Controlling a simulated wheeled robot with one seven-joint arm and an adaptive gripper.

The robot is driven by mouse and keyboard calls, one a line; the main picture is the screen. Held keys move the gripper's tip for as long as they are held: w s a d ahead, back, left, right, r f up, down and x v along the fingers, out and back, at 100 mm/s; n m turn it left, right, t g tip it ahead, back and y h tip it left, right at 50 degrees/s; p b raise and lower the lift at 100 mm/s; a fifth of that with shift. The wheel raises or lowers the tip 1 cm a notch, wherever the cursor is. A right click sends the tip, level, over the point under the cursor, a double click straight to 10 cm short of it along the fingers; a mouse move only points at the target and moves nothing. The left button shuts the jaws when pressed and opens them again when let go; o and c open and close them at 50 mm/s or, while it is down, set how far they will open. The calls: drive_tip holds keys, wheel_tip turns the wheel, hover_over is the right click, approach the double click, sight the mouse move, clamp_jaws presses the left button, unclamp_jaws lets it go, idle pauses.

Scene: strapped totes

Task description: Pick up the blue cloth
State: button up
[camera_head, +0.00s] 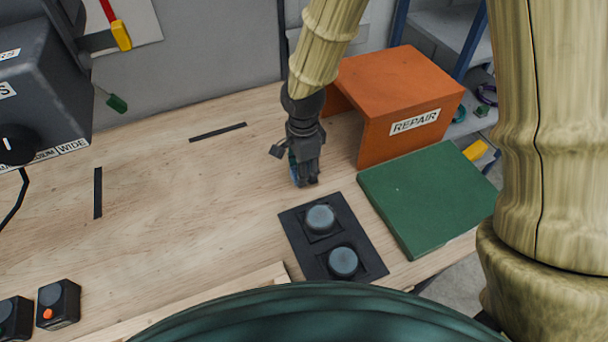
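My gripper (307,178) points down at the tabletop, just left of the orange stand and behind the black plate with two knobs. A small patch of blue, which looks like the blue cloth (293,167), shows at the left side of my fingers. Most of it is hidden behind the gripper. I cannot tell whether the fingers are closed on it or only beside it, or whether it touches the table.
The orange REPAIR stand (405,85) is close on the right, with a green mat (425,195) in front. The black plate (300,232) with grey knobs is nearer me. A dark machine (45,85) stands far left. The wooden table (180,195) is mostly clear left of my gripper.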

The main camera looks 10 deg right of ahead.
drive_tip(key=shift+s+r, duration=0.15)
drive_tip(key=shift+r, duration=0.25)
drive_tip(key=s+b, duration=0.1)
drive_tip(key=s, duration=0.2)
drive_tip(key=s+d+b, duration=0.1)
drive_tip(key=s, duration=0.2)
drive_tip(key=s+d+r+b, duration=0.1)
drive_tip(key=s, duration=0.2)
drive_tip(key=shift+s, duration=0.4)
drive_tip(key=shift+s+r, duration=0.1)
drive_tip(key=shift+s, duration=0.25)
drive_tip(key=s+p, duration=0.1)
drive_tip(key=p, duration=0.4)
drive_tip(key=s+p, duration=0.1)
drive_tip(key=p, duration=0.1)
drive_tip(key=shift+s+d+r, duration=0.3)
drive_tip(key=shift+d+r, duration=0.05)
drive_tip(key=shift+r, duration=0.05)
drive_tip(key=p, duration=0.2)
drive_tip(key=shift+s+p, duration=0.1)
drive_tip(key=shift+p, duration=0.2)
drive_tip(key=p, duration=0.3)
drive_tip(key=shift+s, duration=0.35)
drive_tip(key=shift+s+d+p, duration=0.1)
drive_tip(key=shift+s+p, duration=0.15)
drive_tip(key=shift+p, duration=0.95)
drive_tip(key=shift+s+d+f+p, duration=0.15)
drive_tip(key=shift+s+p, duration=0.25)
drive_tip(key=shift+p, duration=0.65)
drive_tip(key=shift+f, duration=0.1)
